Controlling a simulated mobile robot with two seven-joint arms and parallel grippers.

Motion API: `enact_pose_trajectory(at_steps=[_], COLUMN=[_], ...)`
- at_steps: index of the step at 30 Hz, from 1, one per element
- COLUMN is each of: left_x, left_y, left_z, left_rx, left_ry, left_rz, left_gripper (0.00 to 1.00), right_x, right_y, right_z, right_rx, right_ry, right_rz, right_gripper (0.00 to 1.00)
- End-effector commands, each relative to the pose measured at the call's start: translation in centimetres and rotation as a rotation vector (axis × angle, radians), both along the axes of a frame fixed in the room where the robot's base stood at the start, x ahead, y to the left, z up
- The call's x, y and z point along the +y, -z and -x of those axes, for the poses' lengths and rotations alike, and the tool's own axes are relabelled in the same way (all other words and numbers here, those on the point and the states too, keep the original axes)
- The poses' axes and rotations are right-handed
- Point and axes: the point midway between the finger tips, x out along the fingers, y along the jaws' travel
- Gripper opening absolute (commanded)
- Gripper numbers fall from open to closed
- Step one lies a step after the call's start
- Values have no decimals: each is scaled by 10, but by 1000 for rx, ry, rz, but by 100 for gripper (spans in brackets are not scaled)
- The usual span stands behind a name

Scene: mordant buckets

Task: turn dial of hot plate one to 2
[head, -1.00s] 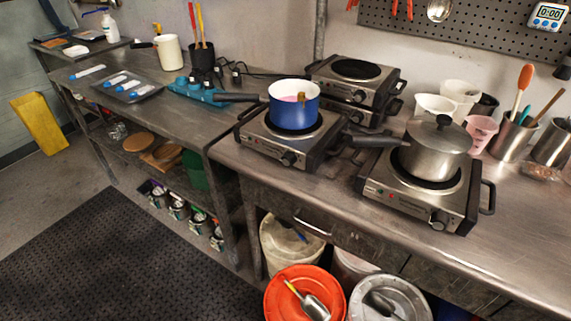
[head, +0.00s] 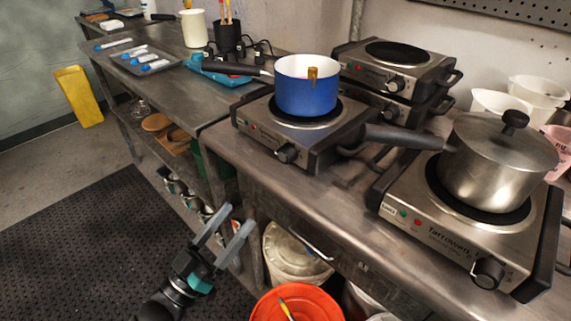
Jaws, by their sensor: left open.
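A hot plate (head: 325,145) on the steel bench carries a blue pot (head: 305,88) with a white inside. Its black dial (head: 287,153) is on the front face. A nearer hot plate (head: 430,225) at right carries a lidded steel saucepan (head: 492,170). Its dial (head: 488,273) is at the front right, and its small white label is too small to read. I cannot tell from the labels which is hot plate one, nor read the dial settings. My left gripper (head: 238,217) is open and empty, in front of and below the bench edge, apart from both dials. My right gripper is out of view.
Two stacked hot plates (head: 395,70) stand behind. The saucepan's black handle (head: 405,137) reaches left between the plates. A blue scale (head: 220,72) and a tray (head: 145,60) are on the left bench. An orange bucket (head: 297,303) and a white bucket (head: 292,252) stand below.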

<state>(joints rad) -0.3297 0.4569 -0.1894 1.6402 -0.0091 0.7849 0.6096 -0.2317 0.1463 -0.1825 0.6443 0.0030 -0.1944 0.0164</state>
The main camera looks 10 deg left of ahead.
Motion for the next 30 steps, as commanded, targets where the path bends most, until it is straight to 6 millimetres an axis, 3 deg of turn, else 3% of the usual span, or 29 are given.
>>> enact_pose_trajectory(at_steps=[9, 21, 30], left_x=[-24, -57, -67], left_y=[-22, -48, -55], left_z=[-44, -103, -121], left_rx=[-6, -3, 1], left_ry=[-1, -2, -2], left_rz=[1, -1, -2], left_gripper=[75, 75, 75], right_x=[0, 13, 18], right_y=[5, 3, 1], right_z=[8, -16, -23], right_rx=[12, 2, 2], right_ry=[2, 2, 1], right_rz=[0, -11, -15], right_gripper=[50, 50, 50])
